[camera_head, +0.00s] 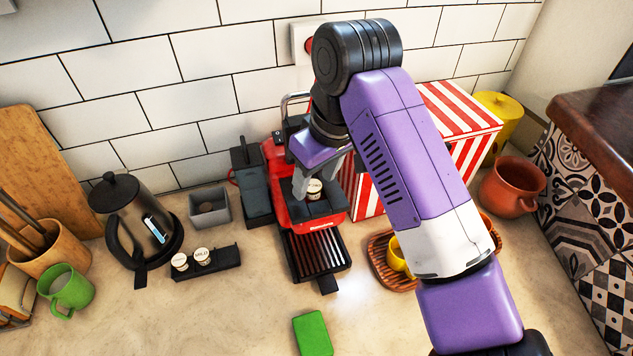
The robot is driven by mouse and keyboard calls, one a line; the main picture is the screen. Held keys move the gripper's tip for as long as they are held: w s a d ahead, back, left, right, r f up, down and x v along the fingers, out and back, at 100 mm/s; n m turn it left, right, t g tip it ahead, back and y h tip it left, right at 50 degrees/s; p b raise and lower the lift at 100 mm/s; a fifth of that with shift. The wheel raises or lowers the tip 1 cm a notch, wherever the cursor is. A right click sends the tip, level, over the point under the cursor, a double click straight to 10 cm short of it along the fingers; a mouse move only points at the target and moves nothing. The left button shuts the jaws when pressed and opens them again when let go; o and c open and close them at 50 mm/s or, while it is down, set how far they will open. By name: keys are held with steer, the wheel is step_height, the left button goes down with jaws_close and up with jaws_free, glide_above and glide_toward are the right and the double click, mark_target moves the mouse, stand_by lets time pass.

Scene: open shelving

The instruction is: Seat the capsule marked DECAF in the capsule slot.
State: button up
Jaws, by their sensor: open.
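The red coffee machine (334,215) stands against the wall, with a dark top where the capsule slot area lies. A small white-topped capsule (314,188) sits upright at that area; its label is too small to read for certain. My gripper (316,181) is open above the machine, with its fingers around the capsule. I cannot tell whether the fingers touch it or how deep it sits. The slot itself is hidden under the capsule and fingers. A black capsule holder (222,262) to the left carries two more white-topped capsules (180,261), (201,255).
A black kettle (135,215) and a grey box (209,209) stand left of the machine. A red-striped box (458,122) and a wooden tray (378,262) with a yellow cup (399,257) are on the right. A green block (312,334) lies in front.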

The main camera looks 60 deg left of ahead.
steer(key=v, duration=1)
steer(key=shift+b, duration=0.35)
steer(key=shift+w, duration=0.1)
